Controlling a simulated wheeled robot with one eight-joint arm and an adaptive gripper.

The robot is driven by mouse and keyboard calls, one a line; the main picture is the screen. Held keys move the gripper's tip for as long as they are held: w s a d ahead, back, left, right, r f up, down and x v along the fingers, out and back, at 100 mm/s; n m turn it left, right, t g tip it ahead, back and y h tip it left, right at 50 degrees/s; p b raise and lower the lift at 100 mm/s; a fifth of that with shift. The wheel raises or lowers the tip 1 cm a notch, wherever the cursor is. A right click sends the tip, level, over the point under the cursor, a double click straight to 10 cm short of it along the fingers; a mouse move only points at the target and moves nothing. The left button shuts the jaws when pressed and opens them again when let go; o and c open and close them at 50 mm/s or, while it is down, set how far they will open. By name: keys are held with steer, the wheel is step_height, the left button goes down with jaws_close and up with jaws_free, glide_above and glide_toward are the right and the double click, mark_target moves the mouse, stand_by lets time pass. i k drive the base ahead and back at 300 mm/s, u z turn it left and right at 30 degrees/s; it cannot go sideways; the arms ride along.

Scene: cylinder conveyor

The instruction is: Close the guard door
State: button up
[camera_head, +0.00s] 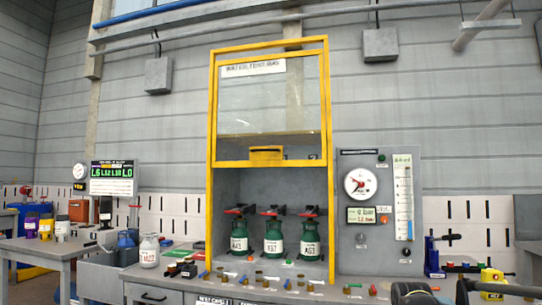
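The guard door (268,163) is a clear panel with a yellow lower rail and a yellow handle (266,153), set in a tall yellow frame (212,180). The door stands raised in the upper half of the frame. The lower half is an open grey bay (225,186) holding three green cylinders (273,240) with red-and-black valve tops. Dark parts at the bottom right edge may be my arm or gripper. They are cut off, well right of and below the door, and their fingers cannot be made out.
A grey panel (350,258) with a dial gauge (360,183) and a vertical scale stands right of the frame. Small brass fittings and coloured parts lie on the bench front. A white-and-grey cylinder (149,252) stands at left. A yellow device (492,280) sits at lower right.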

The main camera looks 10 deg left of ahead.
mark_target(269, 156)
steer(key=i, duration=0.95)
steer(key=u, duration=0.05)
